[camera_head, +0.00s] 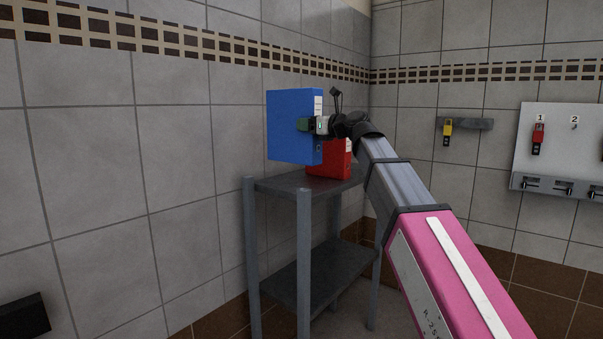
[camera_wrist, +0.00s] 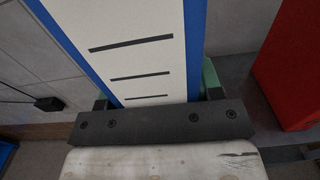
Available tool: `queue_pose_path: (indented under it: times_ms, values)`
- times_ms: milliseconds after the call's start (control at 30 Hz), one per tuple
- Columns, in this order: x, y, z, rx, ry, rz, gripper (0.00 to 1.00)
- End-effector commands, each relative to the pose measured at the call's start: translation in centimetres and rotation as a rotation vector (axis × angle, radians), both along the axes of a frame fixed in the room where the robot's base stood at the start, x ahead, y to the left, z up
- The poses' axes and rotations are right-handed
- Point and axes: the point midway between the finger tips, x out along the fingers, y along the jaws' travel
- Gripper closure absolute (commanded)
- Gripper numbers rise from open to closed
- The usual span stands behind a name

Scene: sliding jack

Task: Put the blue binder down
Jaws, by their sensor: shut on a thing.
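The blue binder (camera_head: 290,125) is upright in my gripper (camera_head: 311,125), in front of the tiled wall. In the head view it appears over the left part of the grey shelf's top (camera_head: 285,184), with its lower edge above the front of that top. In the wrist view the binder's white label with dark lines (camera_wrist: 130,50) fills the middle, between green fingers at either side. My gripper is shut on the binder near its spine. The fingertips are mostly hidden by the binder.
A red binder (camera_head: 330,160) stands on the shelf top, right of the blue one; it also shows in the wrist view (camera_wrist: 295,70). The shelf has a lower board (camera_head: 310,280).

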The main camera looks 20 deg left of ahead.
Motion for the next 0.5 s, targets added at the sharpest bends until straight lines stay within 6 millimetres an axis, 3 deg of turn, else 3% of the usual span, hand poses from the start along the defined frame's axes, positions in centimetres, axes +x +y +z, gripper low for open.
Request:
queue_pose_path:
  times_ms: [500]
  values:
    - [9.4,0.3,-5.4,0.002,0.001,-0.001,0.83]
